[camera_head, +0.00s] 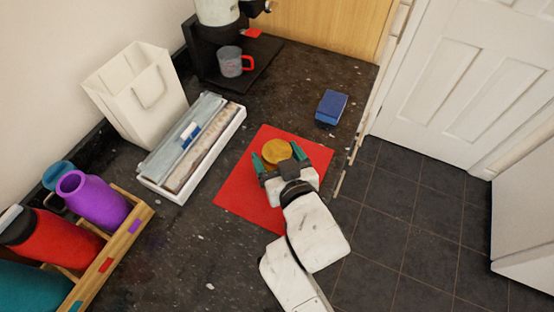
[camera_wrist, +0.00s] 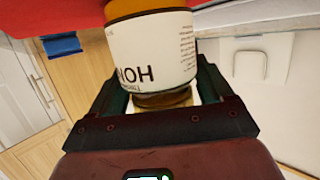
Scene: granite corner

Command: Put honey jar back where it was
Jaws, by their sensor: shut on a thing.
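The honey jar, seen from above as a round gold lid (camera_head: 276,151), is over the red mat (camera_head: 237,198) in the head view. My gripper (camera_head: 278,157) is shut on the jar, with one dark green finger on each side. In the wrist view the jar's white label (camera_wrist: 150,55) fills the upper middle, upside down, with large dark letters. My gripper (camera_wrist: 162,90) holds the jar between its fingers there. The red mat (camera_wrist: 50,12) shows at the top edge. I cannot tell whether the jar touches the mat.
A blue box (camera_head: 331,107) lies right of the mat, near the counter edge. A long white tray (camera_head: 181,191) is on the left. A white bag (camera_head: 136,95), a bottle rack (camera_head: 110,252) and a coffee machine with a cup (camera_head: 230,62) stand farther out. Counter below the mat is clear.

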